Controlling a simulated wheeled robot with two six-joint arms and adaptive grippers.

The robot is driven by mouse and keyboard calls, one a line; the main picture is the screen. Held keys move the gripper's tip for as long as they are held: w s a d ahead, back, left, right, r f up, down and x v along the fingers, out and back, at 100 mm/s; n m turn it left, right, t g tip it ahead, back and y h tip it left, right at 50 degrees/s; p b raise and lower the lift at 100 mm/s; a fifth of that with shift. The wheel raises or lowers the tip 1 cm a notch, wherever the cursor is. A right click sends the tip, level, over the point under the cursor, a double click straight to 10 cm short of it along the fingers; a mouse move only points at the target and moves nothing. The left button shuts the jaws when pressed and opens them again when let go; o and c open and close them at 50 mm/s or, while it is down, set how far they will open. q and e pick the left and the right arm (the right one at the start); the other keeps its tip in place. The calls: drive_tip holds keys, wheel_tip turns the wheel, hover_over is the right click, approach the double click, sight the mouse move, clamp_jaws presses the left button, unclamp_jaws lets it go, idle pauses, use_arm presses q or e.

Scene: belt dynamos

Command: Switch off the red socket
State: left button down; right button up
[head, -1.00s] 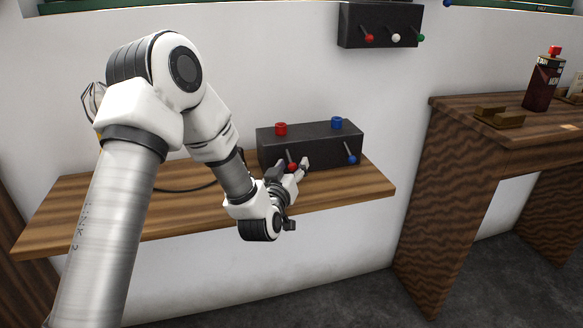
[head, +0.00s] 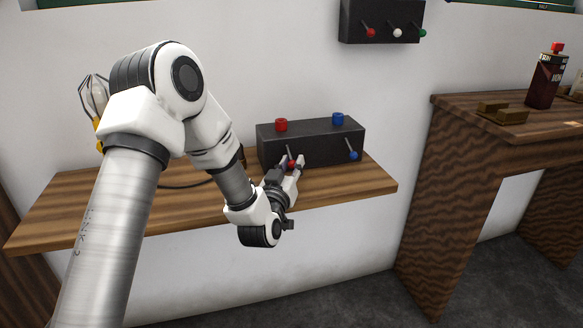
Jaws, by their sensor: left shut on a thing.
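A dark box (head: 318,146) stands on the wooden shelf. A red socket (head: 281,125) and a blue socket (head: 338,118) sit on its top. On its front are a red-knobbed lever (head: 291,164) below the red socket and a blue-knobbed lever (head: 353,155) at the right. My left gripper (head: 291,163) is at the front of the box, shut on the red-knobbed lever. The fingers partly hide the knob. The lever's knob points downward. My right gripper is not in view.
The wooden shelf (head: 352,184) has free room to the right of my gripper. A second dark box (head: 382,22) with red, white and green levers hangs on the wall above. A wooden desk (head: 470,125) at the right bears a dark bottle (head: 546,80) and brass blocks (head: 502,112).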

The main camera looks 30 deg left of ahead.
use_arm(q)
drive_tip(key=c, duration=0.9)
unclamp_jaws()
drive_tip(key=shift+r, duration=0.1)
drive_tip(key=v, duration=0.7)
drive_tip(key=shift+s+d, duration=0.1)
drive_tip(key=shift+s, duration=0.1)
